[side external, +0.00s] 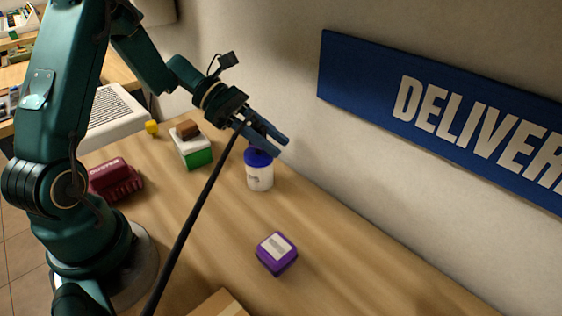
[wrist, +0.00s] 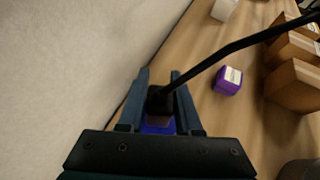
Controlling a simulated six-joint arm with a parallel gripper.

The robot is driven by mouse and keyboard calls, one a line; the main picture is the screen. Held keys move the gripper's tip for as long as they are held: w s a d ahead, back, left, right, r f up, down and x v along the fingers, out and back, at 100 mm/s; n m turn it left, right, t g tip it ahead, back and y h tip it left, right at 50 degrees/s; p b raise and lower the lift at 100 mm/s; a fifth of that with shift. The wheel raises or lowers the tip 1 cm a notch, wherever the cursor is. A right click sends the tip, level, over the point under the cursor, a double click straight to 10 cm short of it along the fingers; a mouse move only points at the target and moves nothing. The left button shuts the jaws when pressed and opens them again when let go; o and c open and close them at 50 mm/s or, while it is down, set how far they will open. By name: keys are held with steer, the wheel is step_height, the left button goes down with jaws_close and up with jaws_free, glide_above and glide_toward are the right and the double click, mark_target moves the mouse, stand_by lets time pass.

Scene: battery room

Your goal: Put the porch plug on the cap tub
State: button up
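The porch plug (wrist: 160,104) is a dark block with a long black cable, held between the fingers of my gripper (wrist: 160,88). In the side external view my gripper (side external: 265,135) is just above the cap tub, with its fingers pointing down to the right. The cap tub (side external: 260,178) is a white tub with a blue lid, upright on the table near the wall. Its blue lid shows under the plug in the wrist view (wrist: 157,128). The fingers largely hide the plug in the side view, so I cannot tell whether it touches the lid.
The black cable (side external: 195,220) runs across the table's front. A purple box (side external: 277,254) lies right of the tub. A white-and-green box (side external: 195,152) with a brown block on top and a dark red case (side external: 115,180) stand left. Cardboard boxes (wrist: 297,85) lie right in the wrist view.

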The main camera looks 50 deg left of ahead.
steer(key=shift+o, duration=1.2)
steer(key=shift+r, duration=0.15)
steer(key=v, duration=1.2)
steer(key=s+d+m+y, duration=1.1)
steer(key=s+m, duration=0.1)
steer(key=m, duration=1)
steer(key=shift+s+r+m+t, duration=0.2)
steer(key=shift+r+m+t, duration=0.1)
steer(key=shift+r+t, duration=0.1)
